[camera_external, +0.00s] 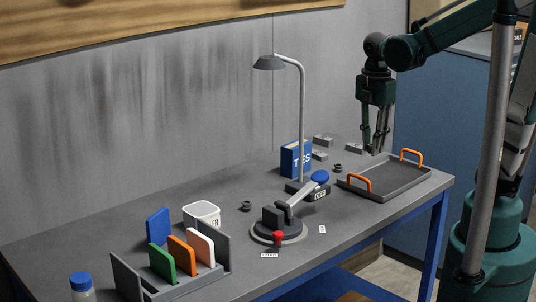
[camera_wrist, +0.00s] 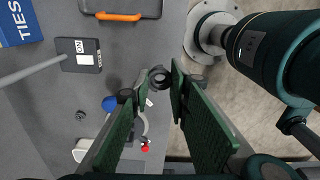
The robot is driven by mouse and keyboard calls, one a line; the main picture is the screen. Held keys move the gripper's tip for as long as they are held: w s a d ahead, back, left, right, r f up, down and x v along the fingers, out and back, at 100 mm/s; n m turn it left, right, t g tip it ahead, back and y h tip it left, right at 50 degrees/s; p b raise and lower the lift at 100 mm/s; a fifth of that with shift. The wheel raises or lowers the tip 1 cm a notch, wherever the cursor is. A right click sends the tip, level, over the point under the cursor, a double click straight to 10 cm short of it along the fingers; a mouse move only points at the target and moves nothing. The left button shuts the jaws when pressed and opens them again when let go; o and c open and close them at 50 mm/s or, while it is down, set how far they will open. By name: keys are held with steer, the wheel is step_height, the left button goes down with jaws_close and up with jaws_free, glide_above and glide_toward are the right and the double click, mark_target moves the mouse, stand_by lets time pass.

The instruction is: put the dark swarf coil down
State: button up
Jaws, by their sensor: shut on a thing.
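My gripper (camera_external: 376,150) hangs pointing down at the back right of the bench, above the bench top. In the wrist view my gripper (camera_wrist: 160,88) is closed on a dark swarf coil (camera_wrist: 160,77), a small dark ring between its fingertips. In the external view the held coil is too small to make out clearly. Other small dark coils lie on the bench, one (camera_external: 338,168) left of the tray and one (camera_external: 246,206) near the white tub.
A grey tray (camera_external: 388,190) with orange handles lies at the bench's right end. A lamp (camera_external: 302,120), blue box (camera_external: 295,159) and clamp-like fixture (camera_external: 278,230) stand left of it. Several grey blocks (camera_external: 354,147) lie behind. A rack (camera_external: 190,285) holds coloured plates.

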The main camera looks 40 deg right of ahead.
step_height(320, 180, up, 6)
steer(key=shift+w+r, duration=0.1)
steer(key=shift+r, duration=0.15)
steer(key=w+d+r+n+p, duration=0.15)
steer(key=w+p, duration=0.35)
steer(key=w, duration=0.8)
steer(key=w+d+r+p, duration=0.2)
steer(key=w+p, duration=0.3)
steer(key=w, duration=0.8)
steer(key=w+d+f+p, duration=0.2)
steer(key=w+f+p, duration=0.15)
steer(key=w, duration=0.75)
steer(key=shift+n, duration=0.45)
steer(key=f, duration=0.5)
steer(key=shift+w+d+f+p, duration=0.15)
steer(key=shift+w+d+p, duration=0.15)
steer(key=shift+w+p, duration=0.1)
